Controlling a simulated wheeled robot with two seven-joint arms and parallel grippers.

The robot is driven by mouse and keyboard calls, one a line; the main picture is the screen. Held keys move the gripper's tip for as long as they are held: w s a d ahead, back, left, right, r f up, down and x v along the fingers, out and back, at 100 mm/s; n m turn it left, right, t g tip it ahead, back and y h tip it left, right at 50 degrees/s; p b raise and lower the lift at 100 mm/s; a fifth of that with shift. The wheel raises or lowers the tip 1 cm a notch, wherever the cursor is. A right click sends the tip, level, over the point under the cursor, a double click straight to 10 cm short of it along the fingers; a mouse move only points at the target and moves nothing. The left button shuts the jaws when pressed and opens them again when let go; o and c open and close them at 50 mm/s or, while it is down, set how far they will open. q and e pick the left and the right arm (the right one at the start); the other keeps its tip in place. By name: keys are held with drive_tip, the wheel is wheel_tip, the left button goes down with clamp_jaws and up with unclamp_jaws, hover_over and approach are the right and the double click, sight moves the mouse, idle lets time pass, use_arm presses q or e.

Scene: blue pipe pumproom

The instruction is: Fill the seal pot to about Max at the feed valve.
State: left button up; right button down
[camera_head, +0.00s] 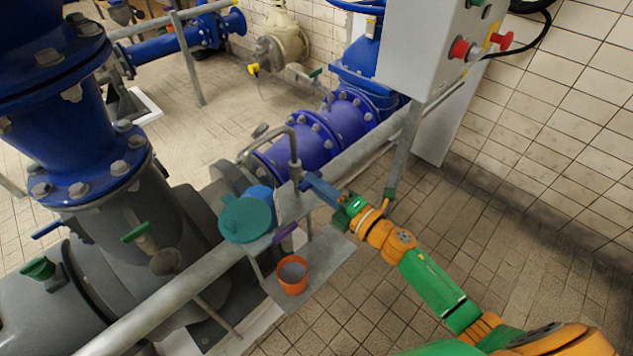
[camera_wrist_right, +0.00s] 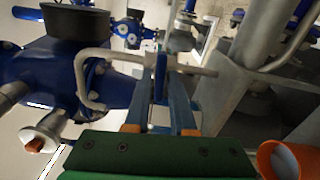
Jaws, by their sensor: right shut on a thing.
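My right gripper (camera_head: 308,180) reaches in from the lower right with its blue fingers shut at the grey bent feed pipe (camera_head: 294,150). An orange pot (camera_head: 292,276), seemingly the seal pot, stands upright below and apart from the gripper. It also shows at the lower right of the wrist view (camera_wrist_right: 284,162). Its inside looks grey; I cannot make out a level or Max mark. My left gripper is not in view.
A teal round lidded thing (camera_head: 246,218) and a small purple thing (camera_head: 286,234) sit left of the gripper. A grey rail (camera_head: 180,305) runs diagonally past them. A grey control box (camera_head: 425,45) stands at the upper right. The tiled floor (camera_head: 520,240) at right is clear.

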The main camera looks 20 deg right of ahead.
drive_tip(key=shift+m, duration=0.4)
drive_tip(key=c, duration=0.9)
unclamp_jaws()
drive_tip(key=v, duration=0.7)
drive_tip(key=shift+b, duration=0.35)
drive_tip(key=shift+f, duration=0.15)
